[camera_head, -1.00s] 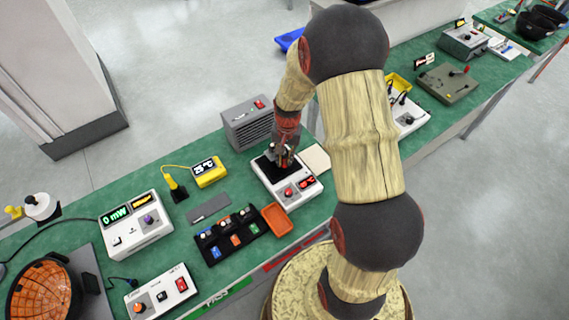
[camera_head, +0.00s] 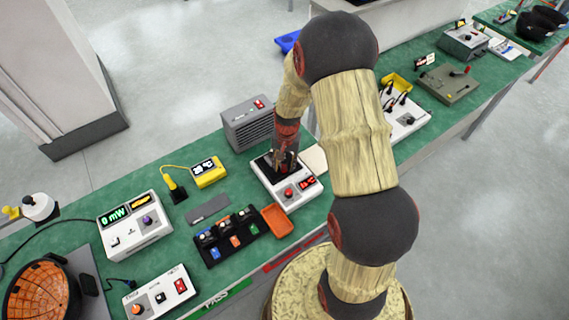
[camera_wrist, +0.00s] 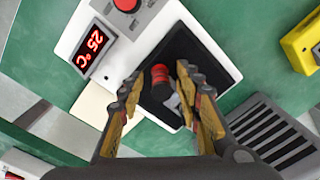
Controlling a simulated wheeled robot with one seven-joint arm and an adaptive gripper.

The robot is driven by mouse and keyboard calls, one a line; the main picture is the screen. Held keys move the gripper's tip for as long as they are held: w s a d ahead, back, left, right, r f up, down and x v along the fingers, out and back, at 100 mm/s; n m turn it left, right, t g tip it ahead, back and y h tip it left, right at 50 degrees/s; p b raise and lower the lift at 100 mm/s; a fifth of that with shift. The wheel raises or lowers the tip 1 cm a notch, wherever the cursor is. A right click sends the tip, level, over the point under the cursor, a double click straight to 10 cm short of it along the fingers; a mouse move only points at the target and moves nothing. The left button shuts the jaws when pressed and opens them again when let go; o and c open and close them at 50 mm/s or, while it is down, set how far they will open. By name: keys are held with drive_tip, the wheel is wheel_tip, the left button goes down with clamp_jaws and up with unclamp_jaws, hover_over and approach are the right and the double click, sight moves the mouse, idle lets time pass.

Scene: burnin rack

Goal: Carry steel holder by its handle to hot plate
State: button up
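The hot plate (camera_head: 302,193) is a white unit with a black square top, a red knob and a red display; the wrist view shows the display reading 25 °C. The steel holder's red and dark upright handle (camera_wrist: 160,80) stands over the black top, with a small grey metal part (camera_wrist: 173,101) beside it. Most of the holder is hidden. My gripper (camera_wrist: 160,77) is over the black top with a finger on each side of the handle. Gaps show between the handle and both fingers. In the head view my gripper (camera_head: 285,158) hides the holder.
A grey vented box (camera_head: 248,124) stands close behind the hot plate. A yellow thermometer (camera_head: 208,172), a black tray of coloured items (camera_head: 228,240) and an orange dish (camera_head: 277,220) are to its left and front. A beige pad (camera_head: 314,158) lies to its right.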

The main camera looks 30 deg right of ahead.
drive_tip(key=s+a+r+n+t+p, duration=0.1)
drive_tip(key=a+r, duration=0.1)
drive_tip(key=r, duration=0.9)
drive_tip(key=s+a+r+n+p, duration=0.1)
drive_tip(key=a+r, duration=0.1)
drive_tip(key=r, duration=0.9)
drive_tip(key=s+a+r+n+t, duration=0.2)
drive_tip(key=s+a+r, duration=0.3)
drive_tip(key=s+r, duration=0.3)
drive_tip(key=s+a+r+n+t, duration=0.2)
drive_tip(key=s+a+r+n, duration=0.2)
drive_tip(key=s+r, duration=0.4)
drive_tip(key=shift+s+a+n, duration=0.3)
drive_tip(key=shift+s+a, duration=0.35)
drive_tip(key=shift+s, duration=0.4)
